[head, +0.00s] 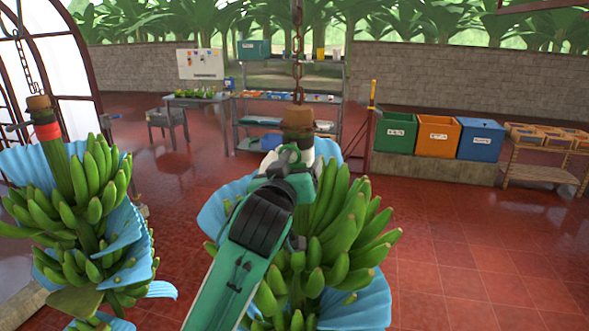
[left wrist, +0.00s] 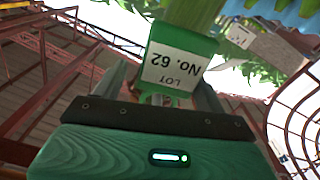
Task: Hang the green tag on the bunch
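The green tag (left wrist: 182,62) shows in the left wrist view. Its white label reads "LOT No. 62" upside down in that picture. It lies between the two fingers of my left gripper (left wrist: 164,88), close to a green stem (left wrist: 198,14). The fingers stand apart, and I cannot tell whether they press on the tag or its loop. In the head view my left gripper (head: 292,158) is at the upper stem of the middle banana bunch (head: 340,232), just below its brown top (head: 297,117). It hides most of that stem, and the tag cannot be made out there. My right gripper is not in view.
The middle bunch hangs from a chain (head: 298,60) with blue wrapping (head: 360,308) around it. Another bunch (head: 95,180) with a red band (head: 47,131) hangs at the left. A shelf rack (head: 283,97) and green, orange and blue bins (head: 438,136) stand behind. The right floor is clear.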

